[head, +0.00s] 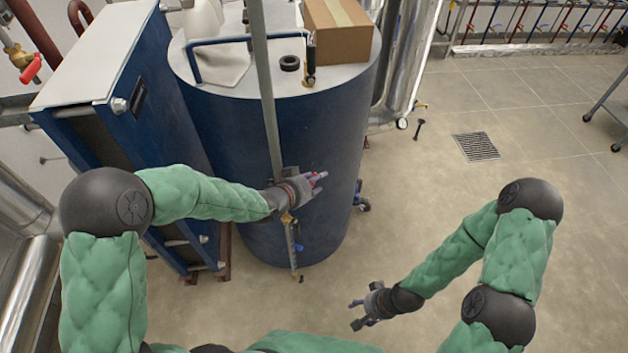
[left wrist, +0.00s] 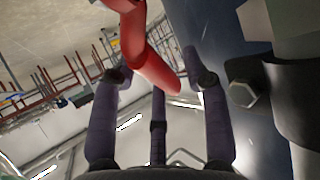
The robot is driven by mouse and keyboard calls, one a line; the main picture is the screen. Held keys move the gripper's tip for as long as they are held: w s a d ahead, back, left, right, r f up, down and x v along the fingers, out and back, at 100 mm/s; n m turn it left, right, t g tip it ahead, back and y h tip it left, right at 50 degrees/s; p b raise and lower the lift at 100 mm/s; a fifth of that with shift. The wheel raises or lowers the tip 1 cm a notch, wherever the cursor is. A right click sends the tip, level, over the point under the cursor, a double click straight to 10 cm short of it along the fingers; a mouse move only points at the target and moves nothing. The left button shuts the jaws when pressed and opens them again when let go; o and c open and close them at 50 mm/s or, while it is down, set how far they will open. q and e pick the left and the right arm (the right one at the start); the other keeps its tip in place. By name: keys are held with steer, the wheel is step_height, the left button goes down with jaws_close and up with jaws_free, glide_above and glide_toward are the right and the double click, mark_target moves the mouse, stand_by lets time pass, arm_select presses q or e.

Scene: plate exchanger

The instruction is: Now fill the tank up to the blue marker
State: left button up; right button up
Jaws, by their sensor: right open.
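The blue tank (head: 345,140) with a pale lid stands in the middle of the head view. A grey vertical pipe (head: 264,90) runs down its front. My left gripper (head: 312,182) is at the tank's front beside this pipe, at a red valve handle. In the left wrist view the red handle (left wrist: 150,55) reaches down between my spread fingers (left wrist: 160,85); I cannot tell whether they touch it. My right gripper (head: 358,312) is open and empty above the floor, to the right of the tank. I cannot make out a blue marker or the liquid level.
A cardboard box (head: 340,30) and a black ring (head: 289,63) lie on the lid. A blue plate exchanger (head: 160,125) stands close on the left. A small valve with a blue handle (head: 298,246) sits low on the tank's front. The floor at right is mostly free, with a drain grate (head: 475,147).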

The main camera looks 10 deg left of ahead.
arm_select(q)
steer(key=shift+s, duration=0.1)
steer(key=v, duration=1.2)
steer(key=shift+f, duration=0.1)
stand_by(6.6)
